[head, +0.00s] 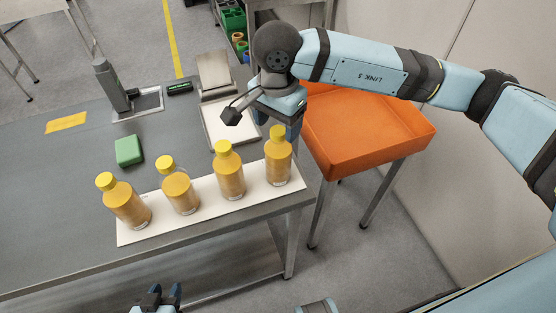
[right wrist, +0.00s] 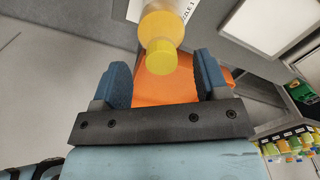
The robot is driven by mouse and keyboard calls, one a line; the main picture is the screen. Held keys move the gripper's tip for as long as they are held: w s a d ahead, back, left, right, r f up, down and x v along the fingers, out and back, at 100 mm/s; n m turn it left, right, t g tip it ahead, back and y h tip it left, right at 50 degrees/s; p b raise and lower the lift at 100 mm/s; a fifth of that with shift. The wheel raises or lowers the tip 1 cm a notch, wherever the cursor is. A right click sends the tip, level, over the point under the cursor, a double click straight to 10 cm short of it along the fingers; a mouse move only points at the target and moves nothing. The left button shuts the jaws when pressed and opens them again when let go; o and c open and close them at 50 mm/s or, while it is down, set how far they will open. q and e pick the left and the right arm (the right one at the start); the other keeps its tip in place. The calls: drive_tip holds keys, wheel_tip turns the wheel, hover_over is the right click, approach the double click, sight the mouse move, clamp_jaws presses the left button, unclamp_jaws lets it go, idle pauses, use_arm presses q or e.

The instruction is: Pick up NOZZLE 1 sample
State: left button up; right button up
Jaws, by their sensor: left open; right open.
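Several bottles with yellow caps and amber contents stand upright in a row on a white strip (head: 208,205). The rightmost bottle (head: 278,164) also shows in the right wrist view (right wrist: 161,27), beside printed text partly reading "ZZLE 1". My right gripper (head: 279,126) is open and empty, just behind this bottle in the head view. In the right wrist view its fingers (right wrist: 163,68) lie either side of the yellow cap; whether the cap is within the jaws in depth is unclear. My left gripper (head: 164,293) is open and empty, low in front of the table.
The other bottles (head: 229,172), (head: 179,188), (head: 126,204) stand to the left. The second from left looks less full. An orange tray (head: 345,155) on legs stands right of the table. A green block (head: 129,151), a scale (head: 220,118) and a grey device (head: 112,86) are behind.

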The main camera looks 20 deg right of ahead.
sight(278, 130)
wheel_tip(278, 130, down, 4)
drive_tip(key=shift+w+d+r, duration=0.1)
drive_tip(key=shift+r, duration=0.15)
clamp_jaws()
